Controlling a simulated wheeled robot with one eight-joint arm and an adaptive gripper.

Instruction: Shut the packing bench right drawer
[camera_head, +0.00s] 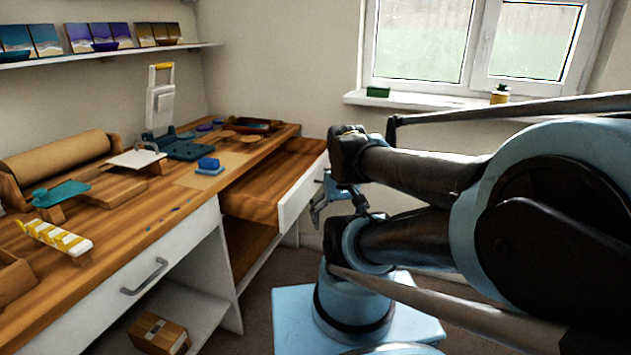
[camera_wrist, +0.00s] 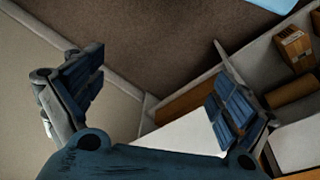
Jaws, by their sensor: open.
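The packing bench right drawer (camera_head: 303,189) stands pulled out from the bench, with its white front away from the bench and its wooden inside bare where I see it. My gripper (camera_head: 321,197) is just outside the drawer front, partly hidden by my arm. I cannot tell whether it touches the front. In the wrist view my gripper (camera_wrist: 155,88) has its two blue-padded fingers wide apart with nothing held between them. A pale panel, seemingly part of the drawer (camera_wrist: 190,137), lies below and between the fingers. The drawer's handle is not visible.
The bench top (camera_head: 150,218) carries a paper roll (camera_head: 62,158), a teal stand and a blue block (camera_head: 209,166). The left drawer (camera_head: 125,290) is shut. A carton (camera_head: 158,333) sits on the shelf below. A window (camera_head: 480,45) is behind; carpet (camera_wrist: 170,45) is clear beside the bench.

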